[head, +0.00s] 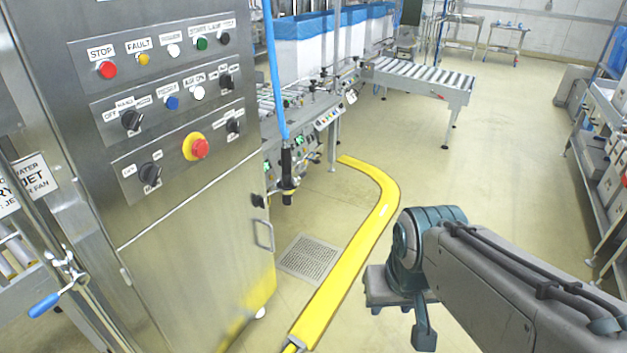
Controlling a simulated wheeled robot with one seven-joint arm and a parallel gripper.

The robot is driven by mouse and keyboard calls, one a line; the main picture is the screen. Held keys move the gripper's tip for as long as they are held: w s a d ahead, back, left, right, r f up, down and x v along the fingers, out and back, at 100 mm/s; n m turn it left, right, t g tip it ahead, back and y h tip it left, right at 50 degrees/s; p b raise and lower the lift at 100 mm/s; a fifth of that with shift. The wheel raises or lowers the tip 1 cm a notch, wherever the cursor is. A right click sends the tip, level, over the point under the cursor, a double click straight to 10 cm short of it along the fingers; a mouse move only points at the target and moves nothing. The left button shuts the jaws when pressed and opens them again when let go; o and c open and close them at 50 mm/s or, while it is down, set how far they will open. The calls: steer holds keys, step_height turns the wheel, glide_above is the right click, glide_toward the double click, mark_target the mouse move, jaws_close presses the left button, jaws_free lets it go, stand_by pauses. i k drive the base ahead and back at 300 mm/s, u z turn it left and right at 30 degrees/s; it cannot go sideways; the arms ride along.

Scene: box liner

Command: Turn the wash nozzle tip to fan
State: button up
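A black wash nozzle (287,165) hangs upright at the end of a blue hose (273,70), to the right of the steel control cabinet. A yellowish ring or collar sits near its lower end, with a dark tip (287,198) below. The tip is too small to read its setting. My gripper (400,318) is low at the right, in front of the yellow floor strip and well apart from the nozzle. It points down, partly hidden by my wrist, and its opening cannot be made out. No held thing shows.
The steel cabinet (190,235) with buttons and knobs fills the left. A yellow floor strip (350,255) and drain grate (310,257) lie below.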

mark_target(287, 201)
steer(key=z, duration=0.2)
steer(key=i, duration=1.3)
steer(key=u, duration=0.9)
